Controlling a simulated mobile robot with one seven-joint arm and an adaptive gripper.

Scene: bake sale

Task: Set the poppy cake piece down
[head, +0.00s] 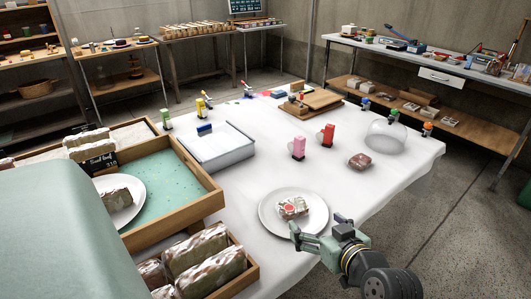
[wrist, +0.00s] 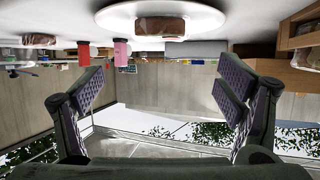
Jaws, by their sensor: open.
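A cake piece (head: 292,207) with pale topping and a pinkish-red spot rests on a round white plate (head: 267,222) near the table's front edge. I take it for the poppy cake piece, but no label shows. My gripper (head: 316,226) is open and empty at the plate's near right side, apart from the piece. In the wrist view, which looks upside down, the open fingers (wrist: 163,85) have nothing between them. The piece (wrist: 160,26) sits on the plate (wrist: 205,20) beyond them, its brown side showing.
A wooden tray (head: 215,201) at left holds another plate with a cake slice (head: 118,196). A crate of loaves (head: 242,284) stands at the front left. A wrapped brown item (head: 360,161), a pink container (head: 298,148) and a clear dome (head: 386,136) stand behind the plate.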

